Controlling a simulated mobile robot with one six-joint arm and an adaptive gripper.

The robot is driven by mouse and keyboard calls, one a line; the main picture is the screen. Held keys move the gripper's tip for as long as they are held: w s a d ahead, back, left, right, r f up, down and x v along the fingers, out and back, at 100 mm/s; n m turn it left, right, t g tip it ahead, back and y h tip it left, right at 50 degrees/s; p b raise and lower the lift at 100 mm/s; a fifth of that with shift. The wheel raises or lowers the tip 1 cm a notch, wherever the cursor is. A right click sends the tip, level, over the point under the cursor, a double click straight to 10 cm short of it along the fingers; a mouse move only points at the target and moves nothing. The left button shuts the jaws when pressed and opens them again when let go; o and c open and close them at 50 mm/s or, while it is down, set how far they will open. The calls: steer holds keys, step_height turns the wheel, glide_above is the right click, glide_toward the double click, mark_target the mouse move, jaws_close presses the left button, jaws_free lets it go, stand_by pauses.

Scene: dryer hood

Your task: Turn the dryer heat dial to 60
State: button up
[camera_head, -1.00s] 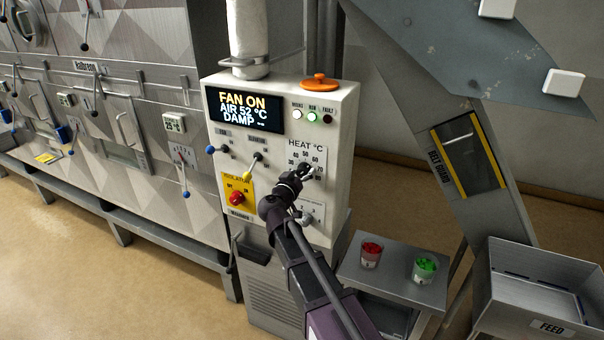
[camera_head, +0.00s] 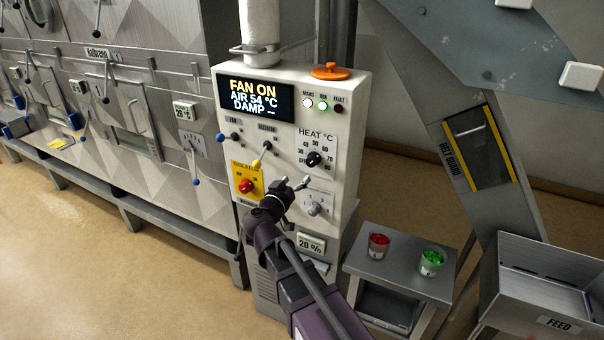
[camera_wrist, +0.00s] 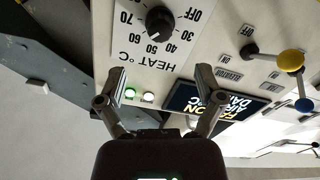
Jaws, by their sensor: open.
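The black heat dial (camera_head: 314,159) sits under the HEAT °C label on the white control box (camera_head: 350,110). In the wrist view the dial (camera_wrist: 160,22) appears upside down, with its scale from 30 to 70 and OFF around it. A pale mark on the knob seems to lie toward the 50–60 side; I cannot tell the exact number. My gripper (camera_head: 294,182) is open and empty, below and in front of the dial, apart from it. In the wrist view the fingers of my gripper (camera_wrist: 155,86) are spread, with the dial beyond them.
The display (camera_head: 256,99) reads FAN ON, AIR 54 °C, DAMP. A yellow isolator plate (camera_head: 239,171) with a red knob and two small levers are left of the dial. A grey knob (camera_head: 314,209) is below.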

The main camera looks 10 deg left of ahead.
steer(key=shift+v, duration=0.8)
steer(key=shift+d, duration=0.1)
steer(key=s+d+f+m+g+h, duration=0.1)
steer(key=d+f+g, duration=0.4)
steer(key=d, duration=0.5)
steer(key=s+d+f+m+g+h, duration=0.15)
steer(key=d+f+g, duration=0.35)
steer(key=d, duration=0.5)
steer(key=s+d+f+n+g+y, duration=0.2)
steer(key=s+d+f+g+y, duration=0.5)
steer(key=s, duration=0.5)
steer(key=shift+d+f+y, duration=0.5)
steer(key=shift+f+y, duration=0.35)
steer(key=shift+f, duration=0.1)
